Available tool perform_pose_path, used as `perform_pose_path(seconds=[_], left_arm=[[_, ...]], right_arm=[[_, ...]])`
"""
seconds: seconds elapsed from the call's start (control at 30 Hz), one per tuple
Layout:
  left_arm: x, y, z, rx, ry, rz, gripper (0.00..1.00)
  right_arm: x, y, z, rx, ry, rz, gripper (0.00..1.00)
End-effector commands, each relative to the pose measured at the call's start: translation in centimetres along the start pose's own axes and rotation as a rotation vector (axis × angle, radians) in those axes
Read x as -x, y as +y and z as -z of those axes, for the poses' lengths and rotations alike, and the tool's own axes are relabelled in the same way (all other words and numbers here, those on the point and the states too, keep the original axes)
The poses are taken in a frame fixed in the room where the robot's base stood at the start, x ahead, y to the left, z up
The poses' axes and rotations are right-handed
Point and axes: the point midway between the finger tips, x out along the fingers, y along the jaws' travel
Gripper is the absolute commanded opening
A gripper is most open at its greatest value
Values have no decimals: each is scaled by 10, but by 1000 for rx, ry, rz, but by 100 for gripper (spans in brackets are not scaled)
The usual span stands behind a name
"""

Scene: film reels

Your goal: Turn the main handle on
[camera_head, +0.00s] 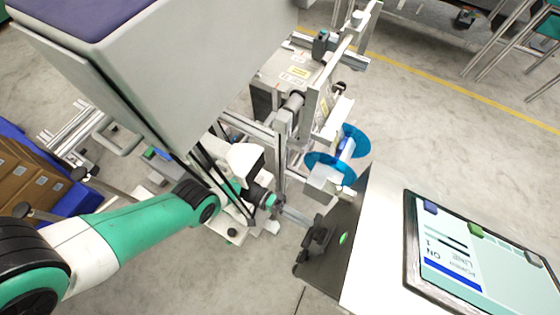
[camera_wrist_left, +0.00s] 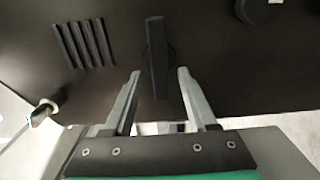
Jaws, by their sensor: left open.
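The main handle is a black upright bar (camera_wrist_left: 158,58) on a round base on a dark cabinet panel (camera_wrist_left: 215,65) in the left wrist view. My left gripper (camera_wrist_left: 159,72) is open, with one grey finger on each side of the handle's lower part. I cannot tell whether the fingers touch it or how deep they reach. In the head view my left gripper (camera_head: 302,217) reaches from the left toward the dark side of the cabinet (camera_head: 338,255). A black fitting (camera_head: 316,240) sticks out there. My right gripper is not in view.
Vent slots (camera_wrist_left: 85,43) and a round black knob (camera_wrist_left: 258,10) are on the panel. A screen (camera_head: 470,250) sits on the cabinet top. A film machine with a blue reel (camera_head: 352,140) stands behind. A large grey box (camera_head: 160,75) hangs over my left arm.

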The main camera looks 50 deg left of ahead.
Motion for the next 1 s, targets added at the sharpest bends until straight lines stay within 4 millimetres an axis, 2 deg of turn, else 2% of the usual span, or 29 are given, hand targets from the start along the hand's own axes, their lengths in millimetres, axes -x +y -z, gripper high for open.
perform_pose_path(seconds=[0.2,0.4,0.57,1.0], left_arm=[[53,-2,2,0,9,0,57],[89,-2,0,2,4,0,57],[98,0,-1,2,1,0,57],[98,0,-1,2,0,0,57]], right_arm=[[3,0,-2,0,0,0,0],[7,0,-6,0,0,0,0],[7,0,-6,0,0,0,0],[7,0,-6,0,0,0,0]])
